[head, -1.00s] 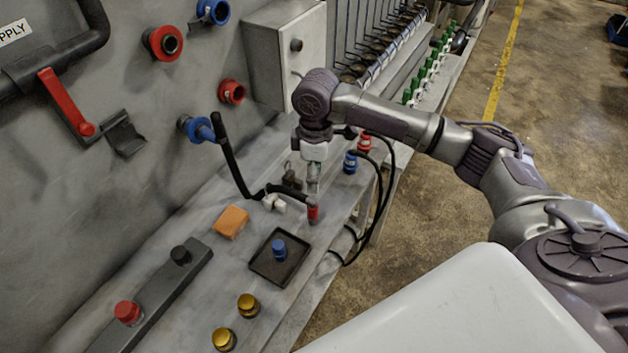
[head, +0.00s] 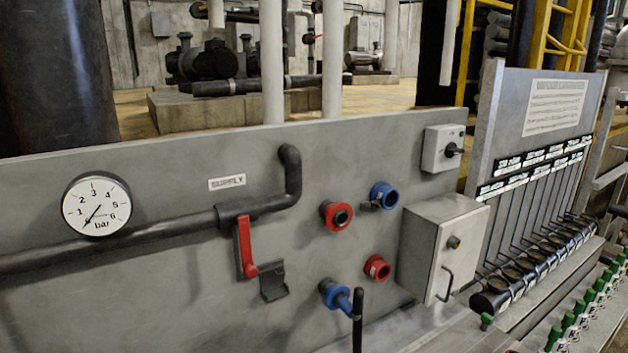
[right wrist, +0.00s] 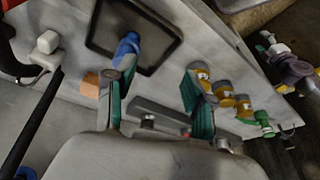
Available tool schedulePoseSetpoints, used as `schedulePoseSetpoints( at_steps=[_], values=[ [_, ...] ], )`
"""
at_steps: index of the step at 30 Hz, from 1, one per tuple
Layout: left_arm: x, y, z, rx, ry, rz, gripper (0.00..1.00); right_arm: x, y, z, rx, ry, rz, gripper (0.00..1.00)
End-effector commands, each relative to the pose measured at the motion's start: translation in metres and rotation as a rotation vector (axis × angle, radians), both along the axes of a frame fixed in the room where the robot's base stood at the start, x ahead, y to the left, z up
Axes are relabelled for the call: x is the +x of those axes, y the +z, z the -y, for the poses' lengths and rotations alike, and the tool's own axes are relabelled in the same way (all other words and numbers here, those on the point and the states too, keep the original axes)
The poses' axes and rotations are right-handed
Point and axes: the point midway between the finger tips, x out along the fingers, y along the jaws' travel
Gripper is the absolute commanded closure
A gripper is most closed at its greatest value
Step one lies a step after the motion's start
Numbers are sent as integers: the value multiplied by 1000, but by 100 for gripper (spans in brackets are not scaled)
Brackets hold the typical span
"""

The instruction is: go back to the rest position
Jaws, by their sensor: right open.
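My right gripper (right wrist: 153,88) shows in the right wrist view, with its two green-padded fingers spread apart and nothing seen between them. A dark tray (right wrist: 96,40) with a blue fitting (right wrist: 128,46) lies beyond the left finger; the fitting's lower part overlaps that finger's tip in the picture, and I cannot tell whether they touch. Several yellow-topped fittings (right wrist: 225,93) are beyond and right of the right finger. An orange block (right wrist: 91,84) lies left of the left finger. Neither arm shows in the head view now, and my left gripper is not in view.
In the head view, a wall panel carries a pressure gauge (head: 96,204), a red lever (head: 245,247), red and blue couplings (head: 337,216) and a grey box (head: 433,248). A black handle (head: 357,318) sticks up in front. A lever rack (head: 540,110) stands right.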

Motion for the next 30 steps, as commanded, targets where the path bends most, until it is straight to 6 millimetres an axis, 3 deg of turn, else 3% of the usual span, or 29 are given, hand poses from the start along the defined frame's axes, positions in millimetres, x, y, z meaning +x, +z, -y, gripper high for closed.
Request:
schedulePoseSetpoints(
  at_steps=[1, 5, 22, 30],
  values=[
    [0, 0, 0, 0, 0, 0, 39, -17, -4, -5, 32, -56, 2, 46],
    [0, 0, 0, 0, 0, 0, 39, -46, -7, 3, 61, -223, 26, 46],
    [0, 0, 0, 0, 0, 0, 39, -137, -8, 89, -67, -708, 32, 46],
    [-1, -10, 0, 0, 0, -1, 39, -119, -87, 84, -74, -689, 8, 46]
  ],
)
